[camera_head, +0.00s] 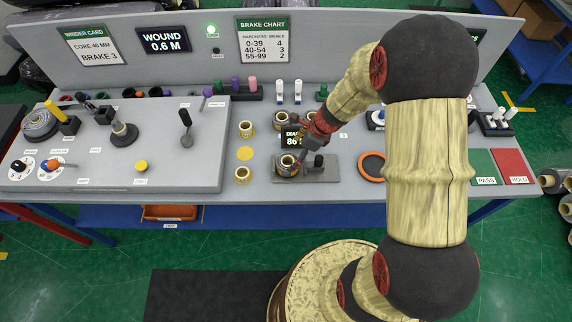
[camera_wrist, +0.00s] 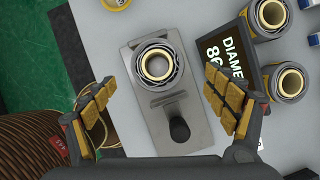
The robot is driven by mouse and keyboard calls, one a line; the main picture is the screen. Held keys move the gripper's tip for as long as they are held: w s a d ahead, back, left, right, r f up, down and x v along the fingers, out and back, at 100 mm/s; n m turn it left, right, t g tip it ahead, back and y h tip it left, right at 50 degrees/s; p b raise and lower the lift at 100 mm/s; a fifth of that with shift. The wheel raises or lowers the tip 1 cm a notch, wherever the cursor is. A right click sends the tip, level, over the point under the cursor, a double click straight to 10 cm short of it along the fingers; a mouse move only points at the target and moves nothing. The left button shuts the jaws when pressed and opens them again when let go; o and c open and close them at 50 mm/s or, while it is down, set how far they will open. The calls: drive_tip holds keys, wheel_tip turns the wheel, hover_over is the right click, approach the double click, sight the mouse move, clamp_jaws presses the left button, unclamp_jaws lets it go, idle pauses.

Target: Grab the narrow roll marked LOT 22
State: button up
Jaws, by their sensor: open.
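No LOT 22 marking is readable on any roll in either view. Two similar rolls stand by the diameter display, one at the upper right of the wrist view (camera_wrist: 270,14) and one lower (camera_wrist: 289,82). My gripper (camera_wrist: 162,92) is open and empty, its padded fingers spread to either side above the plate. In the head view my gripper (camera_head: 314,138) is beside the display, partly hidden by my arm.
The diameter display (camera_wrist: 222,60) stands right of the plate, close to my right finger. A console with a lever (camera_head: 186,130) fills the left bench. Green PASS (camera_head: 484,168) and red HOLD (camera_head: 513,166) pads lie right.

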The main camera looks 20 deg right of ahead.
sight(287, 161)
drive_tip(key=b+x, duration=0.2)
drive_tip(key=x, duration=0.5)
drive_tip(key=shift+a+f, duration=0.1)
drive_tip(key=shift+a, duration=0.1)
drive_tip(key=shift+c, duration=0.4)
drive_tip(key=c, duration=1.5)
